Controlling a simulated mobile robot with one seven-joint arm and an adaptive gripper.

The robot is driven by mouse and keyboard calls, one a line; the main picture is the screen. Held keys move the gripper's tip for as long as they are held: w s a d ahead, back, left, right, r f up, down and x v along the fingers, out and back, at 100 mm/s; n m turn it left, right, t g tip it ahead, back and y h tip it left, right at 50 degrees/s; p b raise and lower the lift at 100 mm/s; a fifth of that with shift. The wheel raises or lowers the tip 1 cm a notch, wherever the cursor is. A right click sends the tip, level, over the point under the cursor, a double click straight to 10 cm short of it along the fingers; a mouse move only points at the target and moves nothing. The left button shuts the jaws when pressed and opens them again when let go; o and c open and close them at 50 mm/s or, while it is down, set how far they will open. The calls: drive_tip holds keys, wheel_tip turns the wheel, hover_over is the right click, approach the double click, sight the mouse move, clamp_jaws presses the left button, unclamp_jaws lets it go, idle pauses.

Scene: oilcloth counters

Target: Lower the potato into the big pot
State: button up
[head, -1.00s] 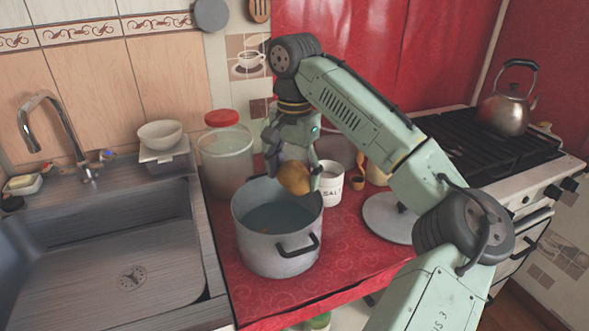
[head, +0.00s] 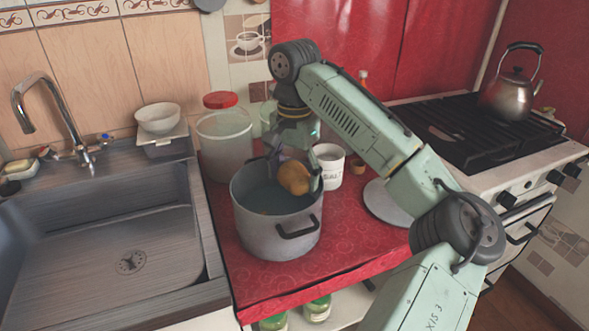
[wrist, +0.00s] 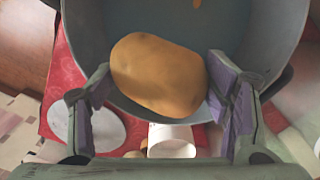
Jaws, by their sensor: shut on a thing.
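The potato (head: 293,178) is brown and held by my gripper (head: 294,172), which is shut on it. In the head view it is at the right inner side of the big pot (head: 262,236), at about rim height. The pot is grey with black handles and stands on the red oilcloth counter. In the wrist view the potato (wrist: 160,75) sits between the finger pads (wrist: 160,88), over the pot's opening (wrist: 295,30). Bluish liquid shows inside the pot, with a small orange piece in it.
A white salt mug (head: 329,166) stands close to the pot's right. A red-lidded jar (head: 225,145) is behind it. A grey round disc (head: 388,205) lies right on the counter. The sink (head: 130,262) is left; the stove with a kettle (head: 508,97) is right.

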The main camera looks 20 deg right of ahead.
drive_tip(key=shift+f+b, duration=1)
drive_tip(key=shift+f, duration=2.15)
drive_tip(key=shift+f+b, duration=0.5)
drive_tip(key=shift+f, duration=0.9)
drive_tip(key=o, duration=1.3)
